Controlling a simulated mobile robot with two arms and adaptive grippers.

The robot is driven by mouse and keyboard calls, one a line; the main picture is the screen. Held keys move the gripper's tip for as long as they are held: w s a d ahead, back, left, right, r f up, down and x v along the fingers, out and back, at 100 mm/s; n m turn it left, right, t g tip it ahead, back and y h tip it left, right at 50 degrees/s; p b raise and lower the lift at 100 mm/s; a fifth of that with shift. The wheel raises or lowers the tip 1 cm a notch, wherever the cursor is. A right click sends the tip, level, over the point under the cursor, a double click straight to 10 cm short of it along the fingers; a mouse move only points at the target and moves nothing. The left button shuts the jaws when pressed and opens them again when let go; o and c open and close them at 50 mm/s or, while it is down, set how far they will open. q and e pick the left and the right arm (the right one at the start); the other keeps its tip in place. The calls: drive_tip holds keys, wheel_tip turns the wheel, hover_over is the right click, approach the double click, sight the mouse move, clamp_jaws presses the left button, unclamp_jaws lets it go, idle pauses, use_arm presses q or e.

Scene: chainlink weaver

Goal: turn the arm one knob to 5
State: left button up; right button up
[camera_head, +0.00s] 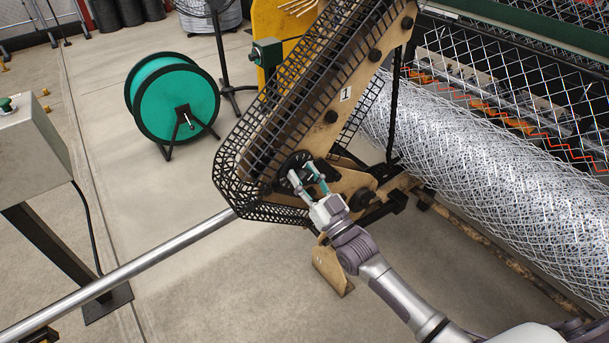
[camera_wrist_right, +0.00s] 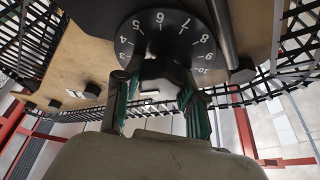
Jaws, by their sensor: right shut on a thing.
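The arm marked "1" (camera_head: 346,94) is a tan plate with a black mesh guard, slanting down to the middle of the head view. Its round black dial (camera_head: 292,162) sits near the lower end. In the right wrist view the dial face (camera_wrist_right: 140,32) shows white numbers, with 5 and 6 near the top. The dark knob (camera_wrist_right: 162,72) stands out from the dial's middle. My right gripper (camera_head: 307,176) is shut on the knob, one green-padded finger on each side. I cannot tell which number the knob points to. My left gripper is not in view.
A roll of chainlink mesh (camera_head: 490,150) lies to the right. A long steel bar (camera_head: 150,265) runs from the arm's lower end to the lower left. A green reel (camera_head: 172,105) stands on the floor behind. A grey control box (camera_head: 30,155) stands at the left.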

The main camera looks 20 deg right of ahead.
drive_tip(key=m+h+p, duration=0.1)
drive_tip(key=m+h, duration=0.2)
drive_tip(key=m, duration=0.2)
drive_tip(key=shift+r+m+p, duration=0.1)
drive_tip(key=shift+m+p, duration=0.2)
drive_tip(key=shift+p, duration=0.05)
drive_tip(key=m+h+p, duration=0.1)
drive_tip(key=m, duration=0.1)
drive_tip(key=m+h+p, duration=0.1)
drive_tip(key=m, duration=0.2)
drive_tip(key=shift+d+h, duration=0.1)
drive_tip(key=shift+h, duration=0.2)
drive_tip(key=m+h+p, duration=0.1)
drive_tip(key=m+p, duration=0.1)
drive_tip(key=m, duration=0.1)
drive_tip(key=m+g+h+p, duration=0.1)
drive_tip(key=m, duration=0.2)
drive_tip(key=shift+g+p, duration=0.3)
drive_tip(key=shift+p, duration=0.05)
drive_tip(key=shift+f+m+g+p, duration=0.15)
drive_tip(key=shift+m+g+p, duration=0.1)
drive_tip(key=shift+m+p, duration=0.4)
drive_tip(key=shift+f+m+g+p, duration=0.15)
drive_tip(key=shift+m+g+p, duration=0.15)
drive_tip(key=shift+m, duration=0.65)
drive_tip(key=shift+d, duration=0.1)
drive_tip(key=o, duration=1.2)
drive_tip(key=shift+c, duration=0.2)
